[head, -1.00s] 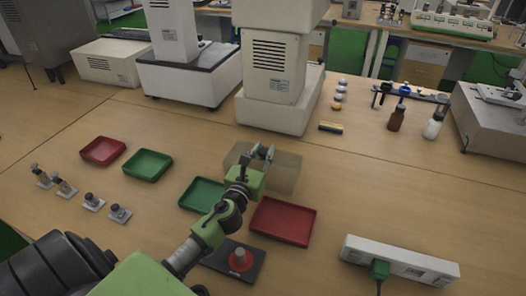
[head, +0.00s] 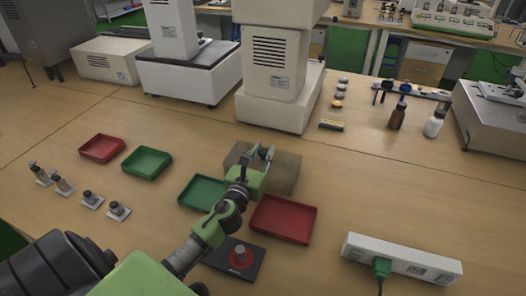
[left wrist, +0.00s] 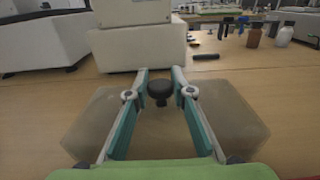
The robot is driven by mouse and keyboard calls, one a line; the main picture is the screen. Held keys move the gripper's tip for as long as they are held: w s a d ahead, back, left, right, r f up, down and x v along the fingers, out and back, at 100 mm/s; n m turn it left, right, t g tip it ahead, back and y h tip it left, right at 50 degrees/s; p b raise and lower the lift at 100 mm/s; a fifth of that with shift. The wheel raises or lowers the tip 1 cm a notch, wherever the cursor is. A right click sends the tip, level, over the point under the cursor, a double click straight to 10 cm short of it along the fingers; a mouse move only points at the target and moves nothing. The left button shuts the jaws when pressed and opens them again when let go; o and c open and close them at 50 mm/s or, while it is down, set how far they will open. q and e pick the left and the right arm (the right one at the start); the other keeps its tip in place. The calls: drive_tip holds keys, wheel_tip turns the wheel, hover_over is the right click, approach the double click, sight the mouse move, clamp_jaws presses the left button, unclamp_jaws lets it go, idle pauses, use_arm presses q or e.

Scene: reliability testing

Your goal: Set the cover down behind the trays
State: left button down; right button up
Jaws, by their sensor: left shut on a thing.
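The cover (head: 287,172) is a see-through brownish box behind the green tray (head: 190,205) and the red tray (head: 283,238). In the left wrist view the cover (left wrist: 236,122) spreads to both sides of the fingers, with a dark round knob (left wrist: 158,88) on top. My left gripper (head: 262,153) is over the cover, its fingers shut on the knob; it also shows in the left wrist view (left wrist: 159,92). The cover looks level and at or very near the table top; I cannot tell whether it touches. My right gripper is not in view.
Another red tray (head: 102,148) and green tray (head: 147,161) lie at the left, near several small metal samples (head: 88,199). A tall white machine (head: 275,75) stands behind the cover. A power strip (head: 402,259) lies front right. The table right of the cover is clear.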

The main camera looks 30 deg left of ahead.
sight(253, 168)
use_arm(q)
drive_tip(key=c, duration=1.7)
unclamp_jaws()
drive_tip(key=shift+s+d+f, duration=0.1)
drive_tip(key=shift+s, duration=0.4)
drive_tip(key=v, duration=0.6)
drive_tip(key=shift+s, duration=0.15)
drive_tip(key=shift+s+d, duration=0.15)
drive_tip(key=shift+s, duration=0.2)
drive_tip(key=shift+r, duration=0.2)
